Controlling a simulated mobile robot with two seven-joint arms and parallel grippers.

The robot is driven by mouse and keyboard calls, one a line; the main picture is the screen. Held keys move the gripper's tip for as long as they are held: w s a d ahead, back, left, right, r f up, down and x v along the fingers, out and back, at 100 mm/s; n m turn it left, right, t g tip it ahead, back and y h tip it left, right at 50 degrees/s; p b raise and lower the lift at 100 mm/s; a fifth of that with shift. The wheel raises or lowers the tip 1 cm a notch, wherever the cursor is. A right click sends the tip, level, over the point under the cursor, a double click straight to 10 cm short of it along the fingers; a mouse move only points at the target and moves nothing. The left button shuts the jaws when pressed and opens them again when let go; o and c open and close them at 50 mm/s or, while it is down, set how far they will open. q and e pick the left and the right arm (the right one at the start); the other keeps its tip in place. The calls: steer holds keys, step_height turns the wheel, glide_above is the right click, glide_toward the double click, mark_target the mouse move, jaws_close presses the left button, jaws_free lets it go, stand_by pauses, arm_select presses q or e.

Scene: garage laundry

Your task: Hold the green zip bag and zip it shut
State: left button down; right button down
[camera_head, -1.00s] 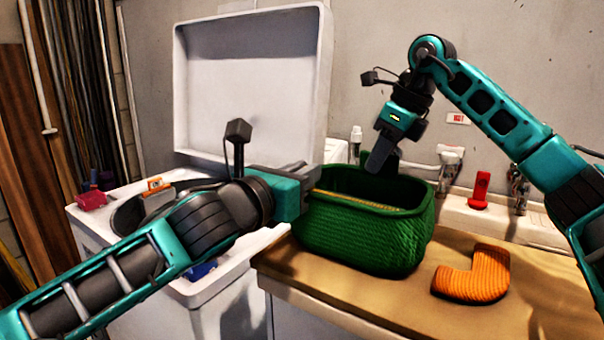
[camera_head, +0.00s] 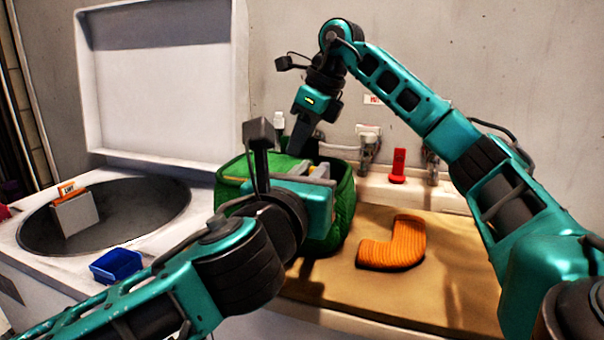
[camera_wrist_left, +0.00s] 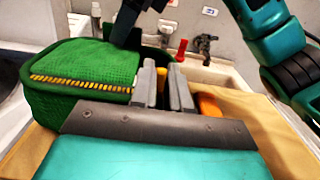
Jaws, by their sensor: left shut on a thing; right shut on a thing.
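The green zip bag (camera_head: 343,205) stands upright on the tan counter, partly hidden behind my left arm. Its yellow zip (camera_wrist_left: 80,84) runs along the top edge in the left wrist view. The top is covered with green cloth on the left; in the head view the right end looks open. My left gripper (camera_head: 322,171) is at the bag's near side, its fingers (camera_wrist_left: 165,88) close together with a bit of yellow between them, apparently the zip pull, mostly hidden. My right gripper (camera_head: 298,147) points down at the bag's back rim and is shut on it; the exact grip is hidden.
An orange ribbed, bent piece (camera_head: 392,243) lies on the counter (camera_head: 440,285) to the right. Behind are a red object (camera_head: 398,166) and taps (camera_head: 369,145). At left is an open washer (camera_head: 30,250) with a blue tray (camera_head: 116,266). The front right counter is clear.

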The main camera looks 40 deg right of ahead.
arm_select(q)
steer(key=c, duration=1.1)
jaws_free()
steer(key=shift+s, duration=0.1)
steer(key=shift+a, duration=0.1)
steer(key=v, duration=1.1)
steer(key=shift+s+a, duration=0.2)
steer(key=shift+a, duration=0.15)
arm_select(e)
steer(key=c, duration=1)
jaws_free()
steer(key=v, duration=1.2)
steer(key=shift+d, duration=0.1)
